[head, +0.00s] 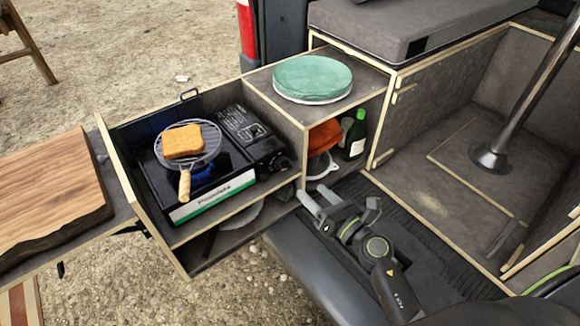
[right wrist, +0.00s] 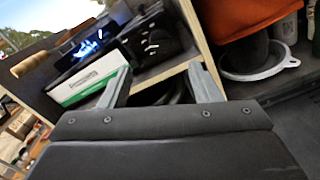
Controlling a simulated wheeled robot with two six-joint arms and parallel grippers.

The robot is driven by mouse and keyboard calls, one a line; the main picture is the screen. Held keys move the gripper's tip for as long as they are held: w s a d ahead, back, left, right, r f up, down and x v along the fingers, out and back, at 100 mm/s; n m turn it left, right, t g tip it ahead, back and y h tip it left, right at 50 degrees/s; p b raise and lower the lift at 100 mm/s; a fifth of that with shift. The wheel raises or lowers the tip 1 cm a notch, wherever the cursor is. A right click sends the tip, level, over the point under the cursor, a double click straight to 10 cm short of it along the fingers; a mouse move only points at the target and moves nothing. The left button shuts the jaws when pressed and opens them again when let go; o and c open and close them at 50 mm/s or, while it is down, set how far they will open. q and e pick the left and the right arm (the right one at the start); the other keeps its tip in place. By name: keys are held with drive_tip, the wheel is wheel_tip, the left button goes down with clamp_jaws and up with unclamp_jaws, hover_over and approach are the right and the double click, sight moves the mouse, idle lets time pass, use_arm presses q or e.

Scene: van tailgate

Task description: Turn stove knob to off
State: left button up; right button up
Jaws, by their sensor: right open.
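The portable gas stove (head: 215,195) sits in a pull-out wooden drawer at the left, with its dark control panel (head: 247,130) on its right side. The stove knob (head: 279,161) appears as a small dark shape at the panel's front end; its marking is too small to read. In the right wrist view the knob (right wrist: 151,47) shows on the black panel, beyond the fingers. A blue flame (right wrist: 94,42) is lit under the pan. My right gripper (head: 311,191) is open and empty, in front and to the right of the stove, apart from the knob. My left gripper is out of view.
A wire grill pan (head: 186,188) with toast (head: 182,141) stands on the burner.

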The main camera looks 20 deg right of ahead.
sight(288, 168)
drive_tip(key=x, duration=1.1)
drive_tip(key=c, duration=1)
